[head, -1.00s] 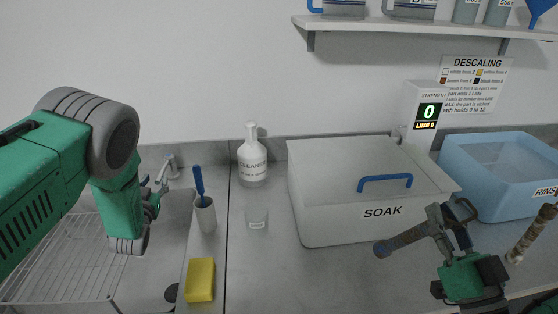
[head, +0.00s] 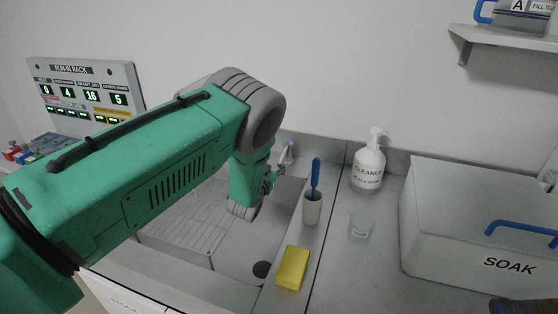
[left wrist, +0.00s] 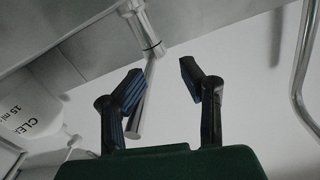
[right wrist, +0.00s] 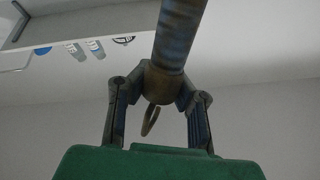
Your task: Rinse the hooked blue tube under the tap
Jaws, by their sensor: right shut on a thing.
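The blue tube (right wrist: 178,35), coated with brownish scale, is held in my right gripper (right wrist: 160,92), which is shut on its thick collar in the right wrist view. A thin curved hook (right wrist: 151,120) hangs below the collar between the fingers. In the head view only a dark bit of the tube (head: 520,306) seems to show at the bottom right. The chrome tap (head: 287,155) stands behind the sink. My left gripper (head: 271,180) is beside it, fingers apart. In the left wrist view the tap's slim lever (left wrist: 141,103) lies close to one open finger; contact is unclear.

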